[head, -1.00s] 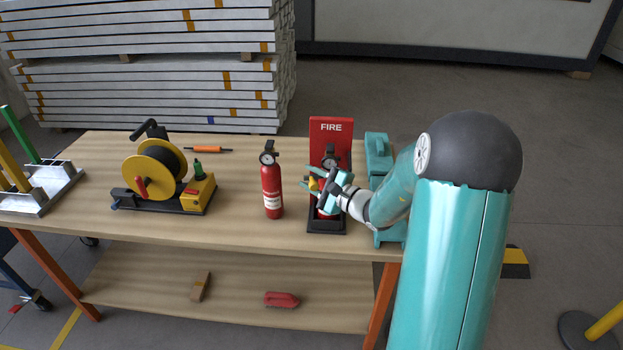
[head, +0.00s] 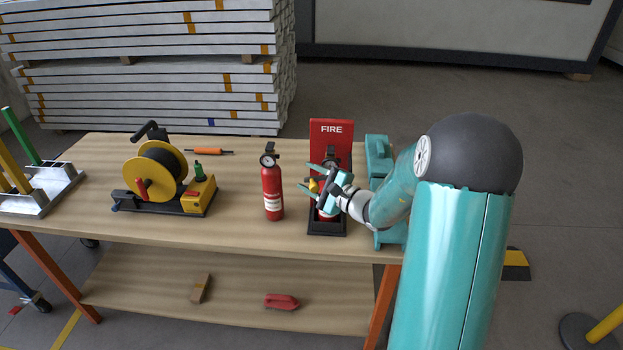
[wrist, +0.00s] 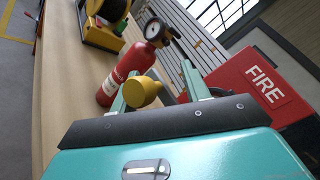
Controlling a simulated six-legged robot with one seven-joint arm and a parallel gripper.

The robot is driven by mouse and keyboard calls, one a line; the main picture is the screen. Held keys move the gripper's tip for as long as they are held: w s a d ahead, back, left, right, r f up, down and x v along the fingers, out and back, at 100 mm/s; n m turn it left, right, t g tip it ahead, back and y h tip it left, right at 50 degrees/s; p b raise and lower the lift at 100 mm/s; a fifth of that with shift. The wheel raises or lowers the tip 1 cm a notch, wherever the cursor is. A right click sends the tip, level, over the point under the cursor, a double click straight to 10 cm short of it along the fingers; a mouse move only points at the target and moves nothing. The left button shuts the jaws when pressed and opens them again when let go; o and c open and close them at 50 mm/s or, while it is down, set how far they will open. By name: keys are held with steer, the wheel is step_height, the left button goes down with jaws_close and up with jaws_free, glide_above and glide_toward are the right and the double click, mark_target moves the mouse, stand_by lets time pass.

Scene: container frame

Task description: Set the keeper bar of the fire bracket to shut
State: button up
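The fire bracket (head: 331,130) is a red FIRE board on a black base near the right end of the bench. Its red board also shows at the right of the wrist view (wrist: 243,84). A red extinguisher stands in it, mostly hidden by my gripper. A yellow knob (head: 313,186) is in front of the bracket. My gripper (head: 306,178) is at the knob with its teal fingers spread. In the wrist view the yellow knob (wrist: 141,91) lies between the fingers, near the left one, with a gap to the right one. The keeper bar itself is hard to make out.
A separate red extinguisher (head: 272,190) stands just left of the bracket. A yellow-and-black reel (head: 160,170) and an orange-handled tool (head: 208,151) are further left. A teal case (head: 379,150) stands close on the right, beside my arm.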

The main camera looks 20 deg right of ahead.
steer(key=shift+s+d+f, duration=0.1)
steer(key=shift+s+d, duration=0.15)
steer(key=shift+s, duration=0.15)
steer(key=v, duration=1.3)
